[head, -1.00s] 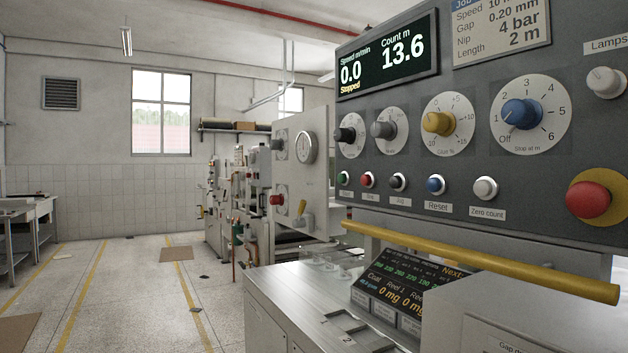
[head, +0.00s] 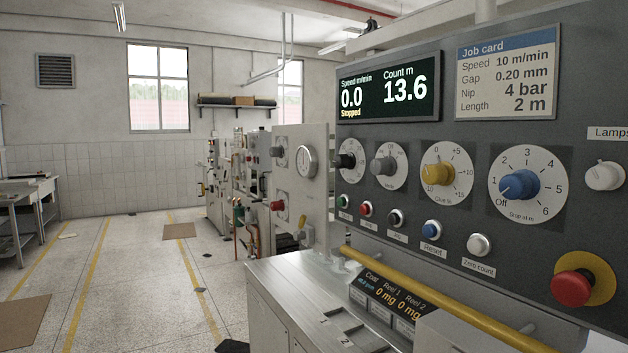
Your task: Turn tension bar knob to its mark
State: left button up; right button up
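A grey panel holds a row of dial knobs: a black knob (head: 346,161), a grey knob (head: 382,165), a yellow knob (head: 437,174) over "Glue %" and a blue knob (head: 519,185) over "Stop at m". The yellow and blue pointers face left; the blue one is at "Off". The labels under the black and grey knobs are too small to read. A farther pale panel has a dark knob (head: 279,156) beside a round gauge (head: 307,161). I cannot tell which knob is the tension bar knob. Neither gripper is in view.
The display (head: 388,84) reads 0.0, Stopped, count 13.6. The job card (head: 507,66) is beside it. A red stop button (head: 571,289) is at lower right. A yellow rail (head: 440,303) runs before the panel. The floor (head: 140,270) at left is largely open.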

aim_at(273, 151)
jog(key=i+j, duration=0.15)
jog(key=j, duration=0.25)
jog(key=i+j, duration=0.55)
jog(key=i+j+z, duration=0.15)
jog(key=i+j, duration=0.45)
jog(key=j, duration=0.2)
